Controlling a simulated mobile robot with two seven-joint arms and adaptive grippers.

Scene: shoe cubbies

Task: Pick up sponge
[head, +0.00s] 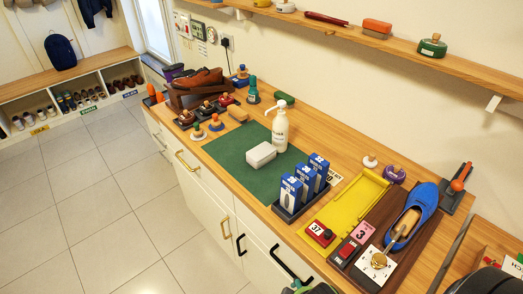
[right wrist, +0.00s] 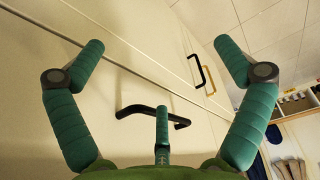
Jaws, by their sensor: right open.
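A white rounded block (head: 261,154) lies on the green mat (head: 232,152) on the wooden counter. A small tan block (head: 237,113) lies behind the mat's left side. Either could be the sponge; I cannot tell which. My right gripper (right wrist: 161,65) is open and empty, with its teal fingers spread in front of the white drawer fronts, below the counter top. A black handle (right wrist: 150,113) shows between its fingers. The gripper is far from both blocks. My left gripper is not in view.
A white pump bottle (head: 280,130) stands behind the white block. Blue boxes (head: 291,193) stand in a dark tray to its right. A yellow tray (head: 350,205) and a blue shoe (head: 413,212) lie further right. A shelf (head: 450,68) runs along the wall above.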

